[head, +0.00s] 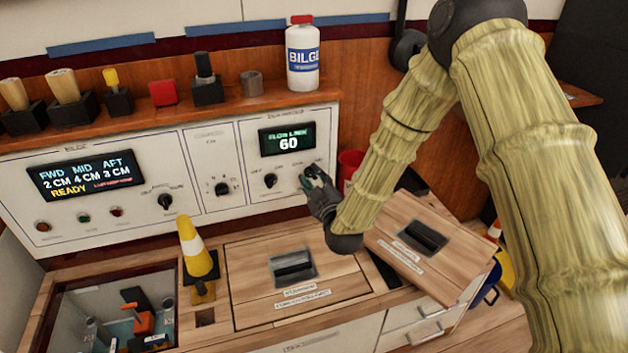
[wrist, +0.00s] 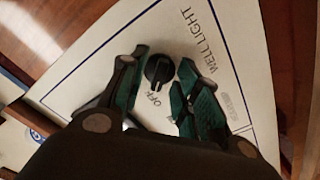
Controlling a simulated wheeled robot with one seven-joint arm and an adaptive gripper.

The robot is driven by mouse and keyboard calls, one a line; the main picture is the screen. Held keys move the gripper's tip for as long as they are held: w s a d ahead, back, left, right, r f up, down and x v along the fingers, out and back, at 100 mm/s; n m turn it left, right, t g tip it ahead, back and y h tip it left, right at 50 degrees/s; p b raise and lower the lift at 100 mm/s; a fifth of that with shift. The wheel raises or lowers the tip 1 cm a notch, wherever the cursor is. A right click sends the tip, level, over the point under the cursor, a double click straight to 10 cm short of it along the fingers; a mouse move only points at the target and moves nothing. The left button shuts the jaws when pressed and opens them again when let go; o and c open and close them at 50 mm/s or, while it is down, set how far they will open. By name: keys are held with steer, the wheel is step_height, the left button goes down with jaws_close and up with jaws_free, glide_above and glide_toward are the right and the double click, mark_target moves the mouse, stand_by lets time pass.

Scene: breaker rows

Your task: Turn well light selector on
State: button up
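The well light selector (wrist: 157,71) is a round black knob on the white panel, beside the printed words WELL LIGHT and OFF in the wrist view. Its pointer mark seems to face toward the OFF side, but it is small and dark. My gripper (wrist: 162,60) is open, with one green-padded finger on each side of the knob and a gap showing to each. How far the fingertips stand off the panel is hard to tell. In the head view my gripper (head: 316,180) is at the right end of the panel and hides most of the selector.
Left of my gripper are another knob (head: 270,180) and a display reading 60 (head: 287,139). A white bilge bottle (head: 302,55) stands on the shelf above. A red cup (head: 349,166) is just right of the panel. A tilted wooden hatch (head: 385,262) lies below my arm.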

steer(key=shift+c, duration=0.4)
jaws_close()
